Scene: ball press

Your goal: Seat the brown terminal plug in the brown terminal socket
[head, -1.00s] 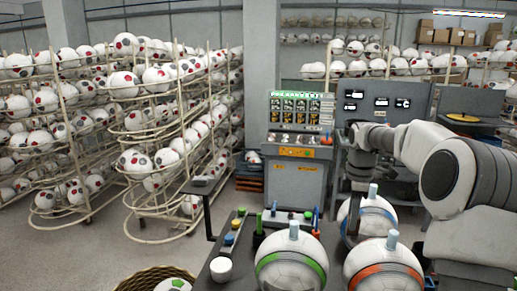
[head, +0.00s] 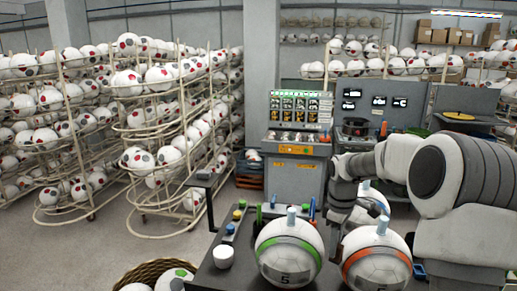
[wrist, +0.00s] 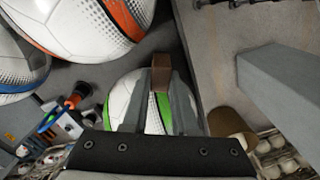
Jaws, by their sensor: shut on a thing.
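A small brown block, which looks like the brown terminal plug (wrist: 161,68), sits between the fingertips of my gripper (wrist: 160,82) in the wrist view. My gripper is shut on it, above a white ball with a green band. In the head view my gripper (head: 334,214) points down behind and between the green-banded and orange-banded balls. The plug cannot be made out there. I cannot make out the brown terminal socket in either view.
The green-banded ball (head: 289,255) and orange-banded ball (head: 377,262) stand at the front of the dark table, close to my gripper. A white cup (head: 223,257) and a strip with coloured knobs (head: 234,228) are at the left. A wicker basket (head: 140,277) stands below.

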